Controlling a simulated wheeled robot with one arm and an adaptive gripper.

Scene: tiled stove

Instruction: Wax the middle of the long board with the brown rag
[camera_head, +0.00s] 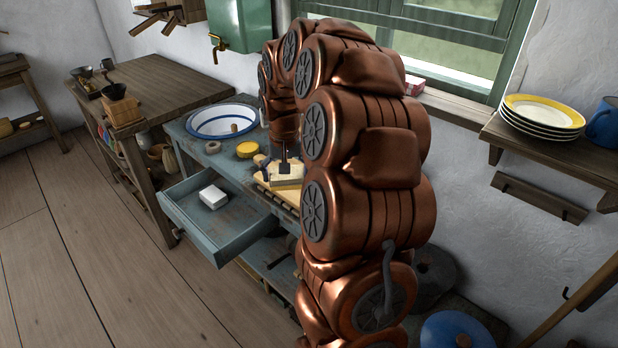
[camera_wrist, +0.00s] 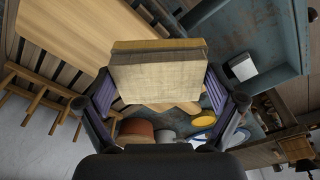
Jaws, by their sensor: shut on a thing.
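My gripper (camera_wrist: 160,92) is shut on a folded tan, cloth-textured pad with a yellow-brown back edge, which looks like the brown rag (camera_wrist: 158,80). In the head view the gripper (camera_head: 284,167) holds this rag (camera_head: 286,182) over the blue worktop. Pale wooden boards lie below; one long, light board (camera_wrist: 72,48) spreads across the upper left of the wrist view and passes behind the rag. I cannot tell whether the rag touches the board.
An open drawer (camera_head: 182,211) with a white block (camera_head: 213,196) juts out in front. A yellow round item (camera_head: 248,149) and a blue-rimmed basin (camera_head: 222,121) stand left of the gripper. A wooden table (camera_head: 150,85) is farther left. Plates (camera_head: 541,112) sit on the right shelf.

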